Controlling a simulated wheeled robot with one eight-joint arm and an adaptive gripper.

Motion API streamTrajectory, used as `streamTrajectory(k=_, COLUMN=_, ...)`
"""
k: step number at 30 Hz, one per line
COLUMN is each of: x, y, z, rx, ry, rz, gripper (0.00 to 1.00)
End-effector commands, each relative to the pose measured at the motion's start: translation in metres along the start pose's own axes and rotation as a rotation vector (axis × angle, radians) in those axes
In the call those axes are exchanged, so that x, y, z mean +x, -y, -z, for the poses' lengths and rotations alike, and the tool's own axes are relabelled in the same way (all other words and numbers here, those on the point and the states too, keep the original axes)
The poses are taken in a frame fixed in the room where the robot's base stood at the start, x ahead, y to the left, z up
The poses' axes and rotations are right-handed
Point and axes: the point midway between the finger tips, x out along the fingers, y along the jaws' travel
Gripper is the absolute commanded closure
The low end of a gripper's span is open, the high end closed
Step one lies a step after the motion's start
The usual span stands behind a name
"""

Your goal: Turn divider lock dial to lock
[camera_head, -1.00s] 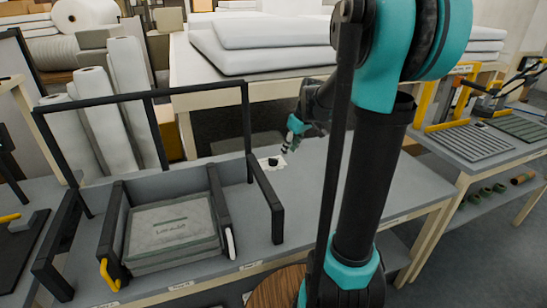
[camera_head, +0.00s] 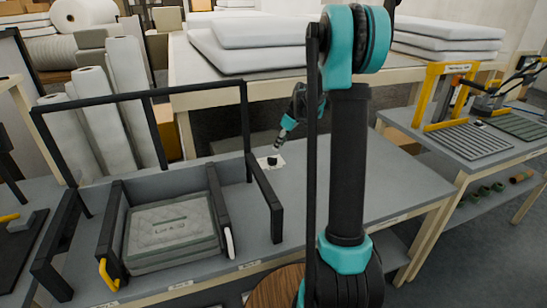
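A small black dial (camera_head: 272,161) sits on a white plate on the grey bench top, just right of the black-framed divider box (camera_head: 276,212). My gripper (camera_head: 279,149) is small and dark-tipped in the head view. It points down and left, just above and right of the dial, and appears apart from it. Whether its fingers are open or shut is too small to tell. The dial's markings cannot be read. A stack of grey quilted pads (camera_head: 170,228) lies between the dividers of the box.
My arm covers part of the bench's right half. A black upright bar (camera_head: 249,117) of the frame stands left of the dial. The bench top (camera_head: 335,185) right of the dial is clear. A table with white pads (camera_head: 255,58) stands behind.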

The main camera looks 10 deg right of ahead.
Motion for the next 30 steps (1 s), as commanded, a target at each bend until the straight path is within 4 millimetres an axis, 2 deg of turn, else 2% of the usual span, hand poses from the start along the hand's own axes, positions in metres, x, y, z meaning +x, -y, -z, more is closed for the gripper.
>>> streamTrajectory(k=6, x=0.043, y=-0.001, z=0.0, rx=0.0, ry=0.0, rz=0.0, gripper=0.68)
streamTrajectory(k=12, x=0.071, y=-0.001, z=0.0, rx=0.001, ry=0.0, rz=-0.001, gripper=0.68)
streamTrajectory(k=18, x=0.083, y=-0.001, z=0.0, rx=0.002, ry=0.0, rz=-0.001, gripper=0.68)
streamTrajectory(k=26, x=0.084, y=0.0, z=0.0, rx=0.001, ry=0.0, rz=-0.001, gripper=0.68)
streamTrajectory(k=30, x=0.084, y=0.0, z=0.0, rx=0.001, ry=0.0, rz=-0.001, gripper=0.83)
